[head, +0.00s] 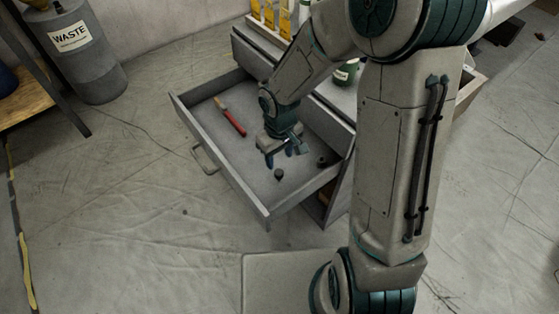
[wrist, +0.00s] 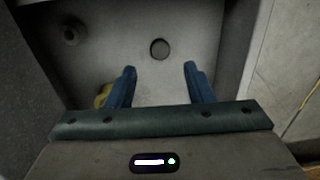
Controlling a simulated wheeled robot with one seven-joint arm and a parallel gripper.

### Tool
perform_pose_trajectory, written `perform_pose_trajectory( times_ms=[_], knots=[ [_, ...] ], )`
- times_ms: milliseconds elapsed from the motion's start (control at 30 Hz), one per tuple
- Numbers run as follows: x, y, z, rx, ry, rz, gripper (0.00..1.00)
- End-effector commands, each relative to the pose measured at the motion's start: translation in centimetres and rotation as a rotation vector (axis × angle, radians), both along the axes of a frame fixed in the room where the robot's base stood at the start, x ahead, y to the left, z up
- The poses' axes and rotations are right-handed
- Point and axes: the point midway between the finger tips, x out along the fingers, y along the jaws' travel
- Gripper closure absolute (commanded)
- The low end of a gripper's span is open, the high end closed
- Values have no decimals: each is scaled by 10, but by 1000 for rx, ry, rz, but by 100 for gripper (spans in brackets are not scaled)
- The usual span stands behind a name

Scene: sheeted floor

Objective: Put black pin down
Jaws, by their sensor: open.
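Two small dark pieces sit on the floor of the open grey drawer (head: 207,140). One, a black pin (head: 279,175), is near the drawer's front; in the wrist view a round dark top (wrist: 159,49) shows just beyond the gap between the fingertips. The other dark piece (head: 321,161) is nearer the drawer's right wall; a second round piece shows at upper left in the wrist view (wrist: 72,32). My gripper (head: 284,153) is inside the drawer, pointing down, with its blue fingers apart (wrist: 160,68) and nothing between them. The pieces' undersides are hidden.
A red-handled brush (head: 232,120) lies in the drawer, left of my gripper. The drawer walls stand close around it. Yellow bottles (head: 270,14) and a green container (head: 346,73) stand behind. A grey waste bin (head: 82,50) is at upper left.

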Motion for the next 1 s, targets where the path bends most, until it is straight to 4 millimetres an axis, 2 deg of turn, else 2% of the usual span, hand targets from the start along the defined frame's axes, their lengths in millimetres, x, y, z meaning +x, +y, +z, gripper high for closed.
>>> perform_pose_trajectory(
  times_ms=[33, 200, 533, 667, 733, 1000],
  knots=[
    [1, 0, 15, 0, -4, -2, 52],
    [0, 0, 38, 0, -1, -1, 52],
    [-2, -6, 53, -8, -6, -16, 52],
    [-10, -27, 74, -34, -29, -85, 52],
    [-18, -44, 92, -49, -47, -144, 52],
    [-71, -99, 151, -42, -105, -402, 52]
  ],
)
